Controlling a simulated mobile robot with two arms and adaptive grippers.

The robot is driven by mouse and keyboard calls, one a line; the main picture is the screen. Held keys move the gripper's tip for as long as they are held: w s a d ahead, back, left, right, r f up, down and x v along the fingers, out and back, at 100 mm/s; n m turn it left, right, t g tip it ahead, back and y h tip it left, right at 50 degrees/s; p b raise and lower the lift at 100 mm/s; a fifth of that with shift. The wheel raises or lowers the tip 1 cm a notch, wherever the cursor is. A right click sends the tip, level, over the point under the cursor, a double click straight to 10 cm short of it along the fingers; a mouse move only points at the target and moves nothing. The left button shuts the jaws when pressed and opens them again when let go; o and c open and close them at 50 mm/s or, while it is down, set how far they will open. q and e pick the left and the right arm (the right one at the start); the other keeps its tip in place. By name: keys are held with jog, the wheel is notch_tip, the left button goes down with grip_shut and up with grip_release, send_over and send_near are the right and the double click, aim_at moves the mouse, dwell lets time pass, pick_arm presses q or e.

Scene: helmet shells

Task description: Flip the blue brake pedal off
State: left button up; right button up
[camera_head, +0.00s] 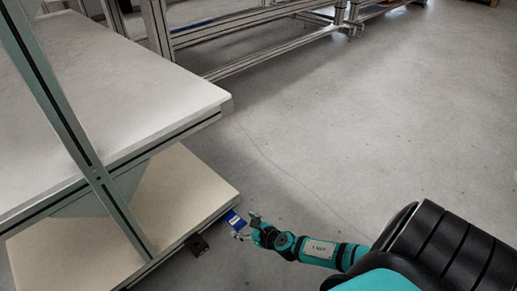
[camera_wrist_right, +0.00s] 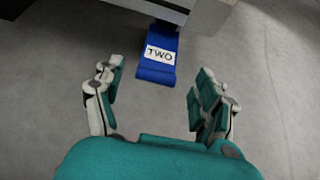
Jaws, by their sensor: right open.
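The blue brake pedal (camera_head: 233,219) sticks out from the lower edge of the table frame, low over the floor. In the right wrist view the pedal (camera_wrist_right: 155,68) is a blue plate with a white label reading "TWO". My right gripper (camera_head: 247,229) is right beside the pedal in the head view. In the wrist view the right gripper (camera_wrist_right: 160,92) is open and empty. Its fingers stand left and right of the pedal's near end, with the pedal ahead of them. I cannot tell whether it touches the pedal. My left gripper is not in view.
The table has a pale upper top (camera_head: 120,75) and a lower shelf (camera_head: 190,190), with a slanted metal post (camera_head: 70,130) in front. A dark caster or foot (camera_head: 197,244) sits below the shelf edge. The grey floor (camera_head: 350,120) to the right is clear.

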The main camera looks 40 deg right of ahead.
jog(key=v, duration=0.7)
jog(key=shift+s+r, duration=0.15)
jog(key=shift+s, duration=0.15)
jog(key=shift+d, duration=0.1)
